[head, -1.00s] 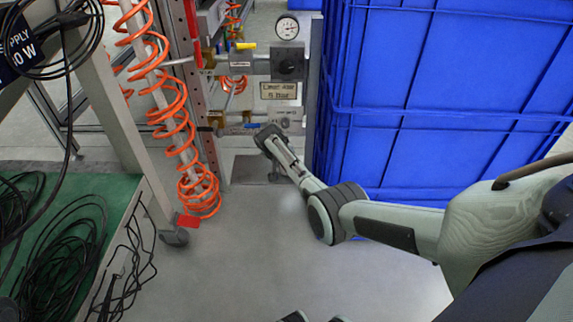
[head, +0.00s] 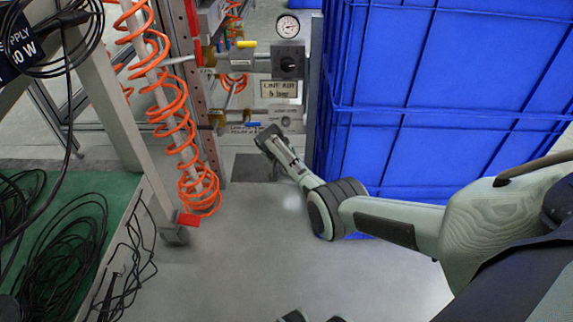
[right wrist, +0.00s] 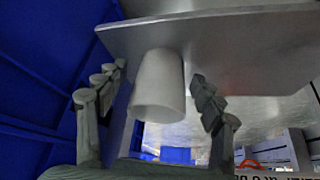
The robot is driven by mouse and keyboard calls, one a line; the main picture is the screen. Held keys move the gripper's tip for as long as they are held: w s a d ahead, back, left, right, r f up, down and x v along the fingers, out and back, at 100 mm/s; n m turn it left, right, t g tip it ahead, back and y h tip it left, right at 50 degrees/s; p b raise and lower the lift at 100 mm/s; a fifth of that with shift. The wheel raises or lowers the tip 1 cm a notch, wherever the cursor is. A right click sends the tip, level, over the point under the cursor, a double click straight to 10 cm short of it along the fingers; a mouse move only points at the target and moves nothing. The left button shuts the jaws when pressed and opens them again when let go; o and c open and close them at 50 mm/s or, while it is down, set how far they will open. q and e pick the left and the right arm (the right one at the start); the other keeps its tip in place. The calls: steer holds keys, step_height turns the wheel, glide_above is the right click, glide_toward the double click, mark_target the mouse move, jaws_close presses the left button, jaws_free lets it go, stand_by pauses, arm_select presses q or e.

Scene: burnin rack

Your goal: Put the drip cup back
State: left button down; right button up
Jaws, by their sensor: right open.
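The white drip cup (right wrist: 158,88) is in the right wrist view, between the two fingers of my right gripper (right wrist: 155,100). The fingers are spread, with a gap visible on each side of the cup. The cup's narrower end is up in this picture, at or close to a flat metal plate (right wrist: 225,45); I cannot tell if they touch. In the head view my right gripper (head: 268,138) is below the valves of the rack, and the cup cannot be made out there. Small dark parts at the bottom edge may be my left gripper (head: 312,317); its jaws cannot be judged.
A pressure gauge (head: 288,26) and valves (head: 288,63) are above the gripper. An orange coiled hose (head: 185,130) hangs left. A green surface with black cables (head: 65,240) is at lower left. The middle floor is clear.

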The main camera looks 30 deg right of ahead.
steer(key=v, duration=1.2)
steer(key=shift+d, duration=0.1)
